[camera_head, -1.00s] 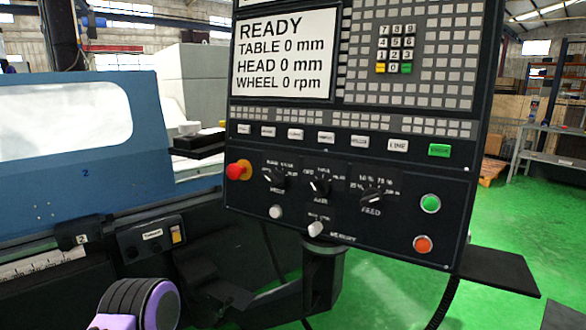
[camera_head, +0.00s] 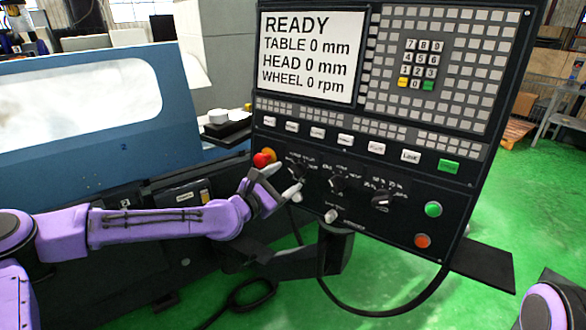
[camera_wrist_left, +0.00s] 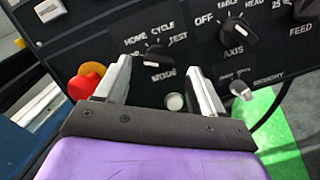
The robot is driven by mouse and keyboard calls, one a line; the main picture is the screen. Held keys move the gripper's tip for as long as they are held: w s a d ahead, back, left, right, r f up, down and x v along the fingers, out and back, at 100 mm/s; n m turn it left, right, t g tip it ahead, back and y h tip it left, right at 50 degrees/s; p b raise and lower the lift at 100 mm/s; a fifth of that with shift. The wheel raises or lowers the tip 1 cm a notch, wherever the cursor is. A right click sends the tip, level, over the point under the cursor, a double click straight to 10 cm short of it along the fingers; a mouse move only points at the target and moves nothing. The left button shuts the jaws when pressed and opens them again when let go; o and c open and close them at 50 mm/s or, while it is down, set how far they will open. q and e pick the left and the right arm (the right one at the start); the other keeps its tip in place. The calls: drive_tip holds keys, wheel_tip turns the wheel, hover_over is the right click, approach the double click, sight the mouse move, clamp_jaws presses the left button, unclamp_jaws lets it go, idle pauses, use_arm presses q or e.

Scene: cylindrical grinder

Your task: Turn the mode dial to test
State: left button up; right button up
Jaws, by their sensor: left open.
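The mode dial (camera_wrist_left: 157,54) is a black knob with a white pointer line, on the dark control panel. In the left wrist view the labels HOME, CYCLE and TEST are around it and MODE is below it. In the head view the mode dial (camera_head: 297,168) is just above my left gripper. My left gripper (camera_head: 285,178) is open and empty, its fingers pointing up at the panel. In the left wrist view the open fingers (camera_wrist_left: 158,82) stand on either side of the dial, apart from it. The right gripper is not in view.
The red stop button (camera_head: 262,159) is close to the left finger. The AXIS dial (camera_head: 337,183), FEED dial (camera_head: 382,199) and a small white-tipped toggle (camera_head: 331,216) are to the right. The screen (camera_head: 308,55) reads READY. A dark shelf (camera_head: 483,264) juts out at lower right.

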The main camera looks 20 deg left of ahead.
sight(294, 172)
use_arm(q)
drive_tip(key=p+x, duration=0.1)
drive_tip(key=x, duration=0.3)
drive_tip(key=shift+w, duration=0.1)
drive_tip(key=c, duration=1)
